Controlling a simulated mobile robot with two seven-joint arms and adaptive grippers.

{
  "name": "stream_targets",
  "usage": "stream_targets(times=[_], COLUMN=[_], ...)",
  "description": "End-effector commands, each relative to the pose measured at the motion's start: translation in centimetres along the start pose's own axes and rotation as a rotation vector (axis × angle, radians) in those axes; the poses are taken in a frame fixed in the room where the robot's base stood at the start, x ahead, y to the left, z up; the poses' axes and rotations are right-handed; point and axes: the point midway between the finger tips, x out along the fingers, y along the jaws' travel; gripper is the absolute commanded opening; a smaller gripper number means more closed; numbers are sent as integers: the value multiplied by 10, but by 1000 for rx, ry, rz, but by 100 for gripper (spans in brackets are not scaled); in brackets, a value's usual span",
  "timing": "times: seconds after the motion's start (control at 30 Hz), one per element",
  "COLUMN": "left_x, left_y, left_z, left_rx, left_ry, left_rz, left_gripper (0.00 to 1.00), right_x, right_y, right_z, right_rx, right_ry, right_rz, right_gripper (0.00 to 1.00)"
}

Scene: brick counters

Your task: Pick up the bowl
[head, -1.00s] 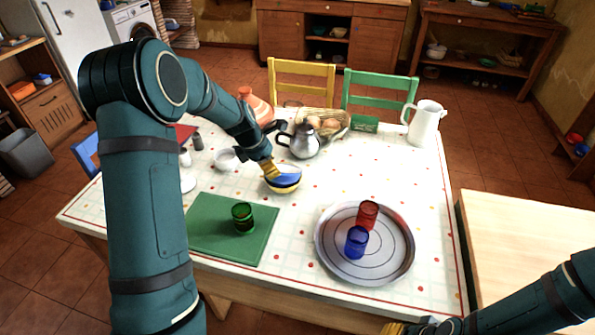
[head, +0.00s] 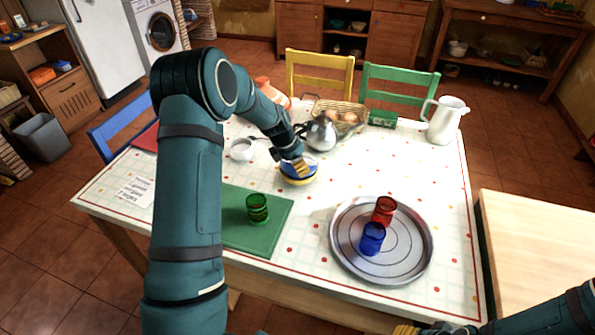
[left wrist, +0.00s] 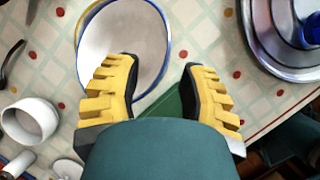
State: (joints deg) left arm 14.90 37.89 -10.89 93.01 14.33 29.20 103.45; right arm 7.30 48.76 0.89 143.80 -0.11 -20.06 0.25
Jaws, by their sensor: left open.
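The bowl (head: 300,181) is blue and yellow outside with a pale inside, upright on the white dotted table. In the left wrist view the bowl (left wrist: 120,35) shows its pale inside and blue rim. My left gripper (head: 298,168), with yellow fingers, is over the bowl. In the left wrist view the left gripper (left wrist: 160,65) is open, one finger across the bowl's inside and the other outside its rim. I cannot tell whether they touch it. My right gripper (head: 405,330) barely shows at the bottom edge of the head view.
A silver kettle (head: 321,133) stands close behind the bowl, a white cup (head: 241,150) to its left. In front are a green mat (head: 270,239) with a green glass (head: 257,209) and a round metal tray (head: 402,262) with red (head: 384,210) and blue (head: 372,239) glasses.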

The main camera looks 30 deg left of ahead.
Motion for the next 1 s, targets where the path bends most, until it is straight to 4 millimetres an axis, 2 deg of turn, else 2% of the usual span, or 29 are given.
stream_targets(times=[0.1,0.23,0.37,0.6,0.63,0.73,1.0], left_x=[21,39,47,47,47,47,47], left_y=[-1,-1,0,0,0,0,0], left_z=[-1,-1,-1,0,0,0,0], left_rx=[0,0,0,0,0,0,0], left_ry=[1,1,0,0,0,0,0], left_rz=[-2,-2,0,0,0,0,0], left_gripper=[41,41,41,41,37,2,0], right_x=[5,9,10,10,10,10,10], right_y=[2,3,4,4,4,4,4], right_z=[0,-1,-1,-1,-1,-1,-1], right_rx=[0,-1,-1,-1,-1,-1,-1], right_ry=[2,4,5,5,5,5,5], right_rz=[0,0,0,0,0,0,0], right_gripper=[47,47,47,47,47,47,47])
